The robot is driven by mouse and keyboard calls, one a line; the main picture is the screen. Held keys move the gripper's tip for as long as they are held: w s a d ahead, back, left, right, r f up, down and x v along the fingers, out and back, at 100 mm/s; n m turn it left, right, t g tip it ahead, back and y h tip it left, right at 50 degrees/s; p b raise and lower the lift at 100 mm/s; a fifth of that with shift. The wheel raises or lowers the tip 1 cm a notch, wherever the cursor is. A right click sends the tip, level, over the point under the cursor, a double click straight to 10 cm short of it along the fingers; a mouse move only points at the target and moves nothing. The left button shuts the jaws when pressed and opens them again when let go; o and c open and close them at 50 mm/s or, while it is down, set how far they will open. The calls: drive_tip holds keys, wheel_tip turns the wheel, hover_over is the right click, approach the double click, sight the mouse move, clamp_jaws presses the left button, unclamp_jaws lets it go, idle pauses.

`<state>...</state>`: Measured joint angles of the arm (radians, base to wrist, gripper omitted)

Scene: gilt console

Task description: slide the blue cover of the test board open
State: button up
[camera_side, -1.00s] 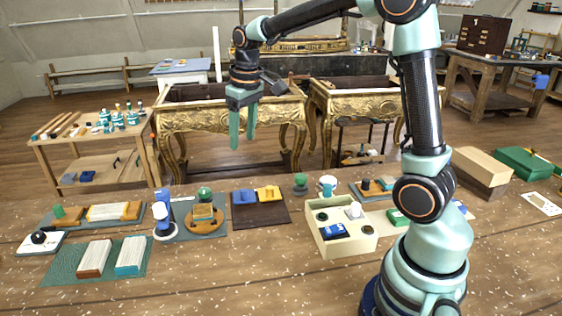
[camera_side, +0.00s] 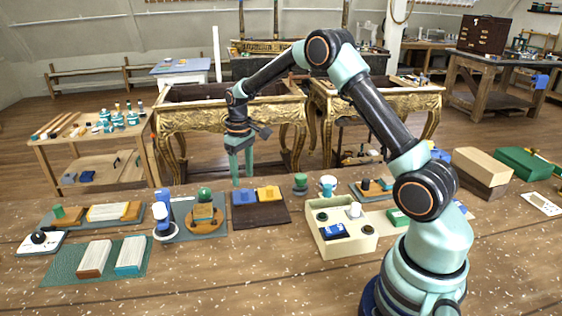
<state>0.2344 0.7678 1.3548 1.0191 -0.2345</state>
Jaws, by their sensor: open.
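The test board (camera_side: 262,215) is a dark brown panel lying on the wooden table, left of the middle of the side view. Its blue cover (camera_side: 244,197) sits at the back left of the board, beside a yellow cover (camera_side: 268,193). My gripper (camera_side: 242,181) points down with its two pale green fingers apart and nothing between them. The fingertips appear just above or behind the blue cover. I cannot tell whether they touch it.
A round wooden fixture with a green knob (camera_side: 205,212) and an upright blue-and-white piece (camera_side: 163,216) stand to the left. Bare table lies in front of the board.

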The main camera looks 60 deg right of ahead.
sight(244, 190)
drive_tip(key=shift+f, duration=2.7)
clamp_jaws()
